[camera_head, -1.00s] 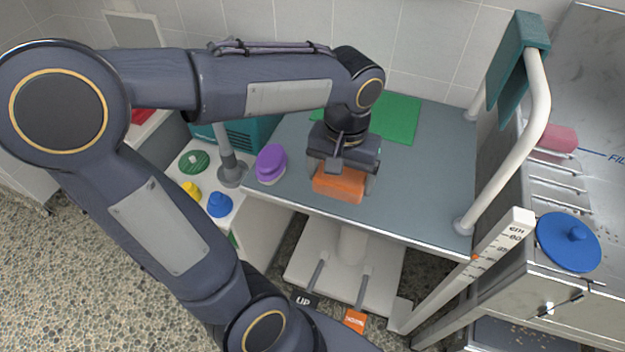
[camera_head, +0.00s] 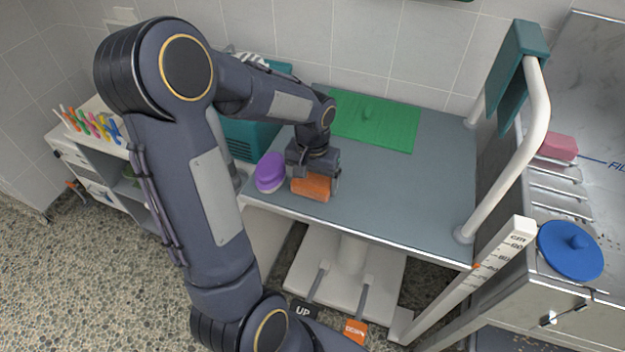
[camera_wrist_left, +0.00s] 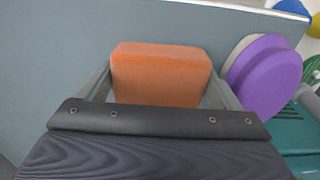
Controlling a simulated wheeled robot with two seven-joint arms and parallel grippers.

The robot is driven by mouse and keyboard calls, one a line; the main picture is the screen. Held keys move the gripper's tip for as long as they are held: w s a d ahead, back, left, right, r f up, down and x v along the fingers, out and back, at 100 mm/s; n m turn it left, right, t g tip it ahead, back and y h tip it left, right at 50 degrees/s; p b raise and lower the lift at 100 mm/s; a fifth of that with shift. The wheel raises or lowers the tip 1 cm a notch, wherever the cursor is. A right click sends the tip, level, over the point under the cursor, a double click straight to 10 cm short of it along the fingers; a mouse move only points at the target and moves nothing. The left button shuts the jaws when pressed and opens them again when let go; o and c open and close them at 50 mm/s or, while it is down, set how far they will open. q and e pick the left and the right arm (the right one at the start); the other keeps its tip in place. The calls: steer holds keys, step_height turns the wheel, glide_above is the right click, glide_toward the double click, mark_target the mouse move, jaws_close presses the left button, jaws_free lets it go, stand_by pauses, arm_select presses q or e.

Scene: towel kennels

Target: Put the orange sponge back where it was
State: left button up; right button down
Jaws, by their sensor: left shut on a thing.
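The orange sponge (camera_head: 311,187) is a rounded block between the fingers of my left gripper (camera_head: 314,184), over the front left part of the grey table (camera_head: 400,200). In the left wrist view the sponge (camera_wrist_left: 160,75) sits between both fingers of the left gripper (camera_wrist_left: 158,90), which is shut on it. I cannot tell whether the sponge touches the table top. My right gripper is not in view.
A purple brush-like thing (camera_head: 270,172) stands just left of the sponge. A green mat (camera_head: 390,128) lies at the back. A teal crate (camera_head: 245,135) is beyond the left edge. A white rail (camera_head: 515,150) borders the right. The table's middle is clear.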

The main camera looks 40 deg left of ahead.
arm_select(q)
steer(key=shift+f, duration=0.2)
steer(key=shift+f, duration=0.15)
steer(key=o, duration=0.7)
steer(key=shift+r, duration=0.2)
